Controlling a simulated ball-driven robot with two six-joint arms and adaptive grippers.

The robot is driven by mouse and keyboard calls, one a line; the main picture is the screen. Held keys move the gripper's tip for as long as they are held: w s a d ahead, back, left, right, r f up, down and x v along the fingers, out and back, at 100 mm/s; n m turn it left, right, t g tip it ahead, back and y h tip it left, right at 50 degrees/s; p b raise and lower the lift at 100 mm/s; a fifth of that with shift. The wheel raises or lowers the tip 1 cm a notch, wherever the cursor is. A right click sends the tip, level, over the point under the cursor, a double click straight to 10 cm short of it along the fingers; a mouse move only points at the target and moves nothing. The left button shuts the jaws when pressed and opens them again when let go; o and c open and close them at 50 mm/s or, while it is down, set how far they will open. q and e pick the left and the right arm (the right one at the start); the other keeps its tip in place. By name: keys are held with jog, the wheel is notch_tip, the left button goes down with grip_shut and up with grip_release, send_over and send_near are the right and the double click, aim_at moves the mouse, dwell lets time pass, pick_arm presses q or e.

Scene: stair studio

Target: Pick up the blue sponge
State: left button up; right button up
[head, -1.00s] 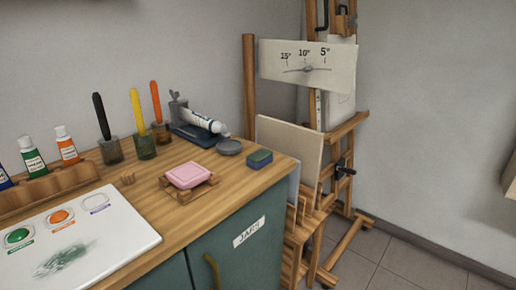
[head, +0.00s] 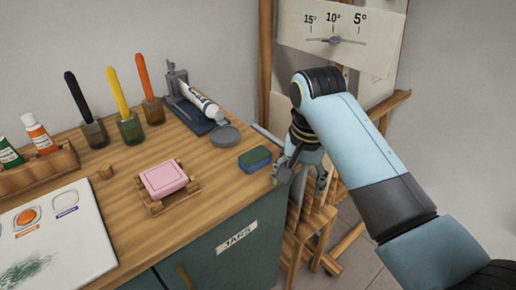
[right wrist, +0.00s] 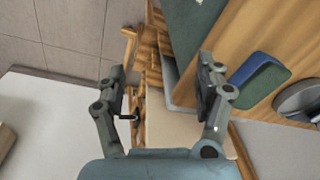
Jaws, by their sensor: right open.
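The blue sponge (head: 255,162), with a dark green top, lies on the wooden counter (head: 225,185) near its right edge in the head view. In the right wrist view the sponge (right wrist: 262,80) lies to the right, outside the fingers. My right gripper (head: 303,180) hangs just right of the counter's edge, beside the sponge and apart from it. In the right wrist view my right gripper (right wrist: 163,85) has its two fingers spread wide with nothing held between them. My left gripper does not show.
A round grey lid (head: 225,136) lies behind the sponge. A pink block on a wooden rack (head: 165,180) is to its left. A tube in a blue stand (head: 203,105) stands behind. A wooden rack with boards (head: 310,235) stands right of the counter.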

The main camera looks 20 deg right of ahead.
aim_at(255, 155)
jog(key=w+a+r+m, duration=0.1)
jog(key=w+a+r, duration=0.1)
jog(key=w+r, duration=0.1)
jog(key=w+a+r+m+g, duration=0.1)
jog(key=w+a+r+m, duration=0.1)
jog(key=w+r, duration=0.1)
jog(key=w+a+r+m, duration=0.1)
jog(key=w+a+r, duration=0.1)
jog(key=w+r, duration=0.1)
jog(key=shift+w+r, duration=0.3)
jog(key=shift+w, duration=0.6)
jog(key=shift+m, duration=0.4)
notch_tip(255, 155, down, 10)
jog(key=shift+f, duration=0.15)
jog(key=c, duration=0.8)
